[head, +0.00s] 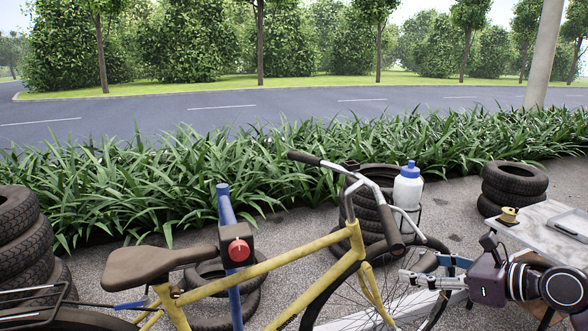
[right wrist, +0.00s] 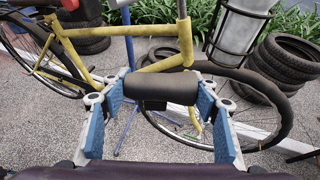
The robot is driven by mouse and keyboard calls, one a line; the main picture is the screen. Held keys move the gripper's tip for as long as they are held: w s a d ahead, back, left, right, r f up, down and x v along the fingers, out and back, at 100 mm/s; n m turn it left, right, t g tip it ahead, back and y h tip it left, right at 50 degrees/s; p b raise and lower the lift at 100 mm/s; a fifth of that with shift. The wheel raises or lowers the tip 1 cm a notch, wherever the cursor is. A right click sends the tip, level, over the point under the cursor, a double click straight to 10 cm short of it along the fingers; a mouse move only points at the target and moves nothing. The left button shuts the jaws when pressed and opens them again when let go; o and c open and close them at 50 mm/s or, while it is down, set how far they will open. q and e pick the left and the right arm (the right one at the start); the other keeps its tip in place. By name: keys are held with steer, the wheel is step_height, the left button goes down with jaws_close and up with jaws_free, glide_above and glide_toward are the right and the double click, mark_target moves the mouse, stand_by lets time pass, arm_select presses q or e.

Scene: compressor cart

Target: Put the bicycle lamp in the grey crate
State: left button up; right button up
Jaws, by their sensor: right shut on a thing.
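My right gripper (head: 428,268) is to the right of the bicycle's handlebar, over the front wheel. In the right wrist view my right gripper (right wrist: 161,98) has its blue pads on both ends of a short dark cylinder, which I take to be the bicycle lamp (right wrist: 160,87). The lamp lies crosswise between the fingers, in front of the yellow frame. In the head view it is a small dark shape (head: 427,262), partly hidden by the fingers. I cannot make out a grey crate in either view. My left gripper is not in view.
The yellow bicycle (head: 300,257) is held by a blue stand (head: 226,205). A caged white bottle (head: 408,188) is close beside the handlebar grip (head: 390,230). Tyre stacks (head: 515,182) surround the bicycle.

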steer(key=s+a+f+n+g, duration=0.1)
steer(key=s+a+f, duration=0.1)
steer(key=s, duration=0.5)
steer(key=s+a+f+n+y, duration=0.1)
steer(key=s+a, duration=0.2)
steer(key=s, duration=0.4)
steer(key=s+a+f+n+g+y, duration=0.1)
steer(key=s+a+f, duration=0.1)
steer(key=s, duration=0.5)
steer(key=shift+a+f+g, duration=0.3)
steer(key=shift+a+f, duration=0.05)
steer(key=shift+a, duration=0.35)
